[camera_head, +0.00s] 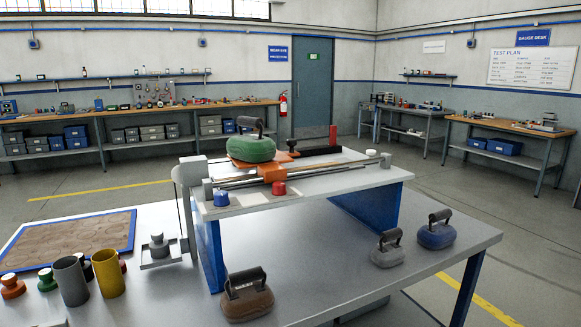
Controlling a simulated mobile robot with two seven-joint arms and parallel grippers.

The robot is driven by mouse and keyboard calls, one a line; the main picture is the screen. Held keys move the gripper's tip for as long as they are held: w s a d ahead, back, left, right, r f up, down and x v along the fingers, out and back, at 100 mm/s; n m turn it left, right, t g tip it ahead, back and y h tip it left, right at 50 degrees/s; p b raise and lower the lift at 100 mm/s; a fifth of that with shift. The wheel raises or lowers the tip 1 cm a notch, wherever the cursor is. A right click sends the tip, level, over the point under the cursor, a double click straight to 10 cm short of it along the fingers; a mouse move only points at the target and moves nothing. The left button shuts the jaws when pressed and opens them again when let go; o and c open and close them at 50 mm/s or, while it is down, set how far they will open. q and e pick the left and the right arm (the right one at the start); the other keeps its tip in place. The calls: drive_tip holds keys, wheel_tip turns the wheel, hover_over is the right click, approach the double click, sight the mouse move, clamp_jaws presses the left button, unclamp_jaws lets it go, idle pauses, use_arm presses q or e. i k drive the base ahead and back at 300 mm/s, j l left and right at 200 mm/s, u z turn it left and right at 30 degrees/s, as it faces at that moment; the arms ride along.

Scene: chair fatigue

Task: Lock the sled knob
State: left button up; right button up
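An orange sled (271,173) sits on the twin rails (325,174) of a raised white bench rig. A red knob (279,188) stands at the sled's front side, and I cannot tell from here whether it is locked. A blue knob (221,198) stands left of it at the rig's front edge. Neither of my grippers shows in the head view.
A brown weight (247,297), a grey weight (387,251) and a blue weight (436,233) stand on the table (330,262). A grey cup (71,281), a yellow cup (108,273) and a blue-edged sand tray (75,239) are at left. The table's middle front is clear.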

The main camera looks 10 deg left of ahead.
sight(278, 188)
drive_tip(key=i+l+u, duration=0.15)
drive_tip(key=u, duration=0.7)
drive_tip(key=l+u, duration=0.5)
drive_tip(key=l, duration=0.25)
drive_tip(key=l+u, duration=0.25)
drive_tip(key=l, duration=1.55)
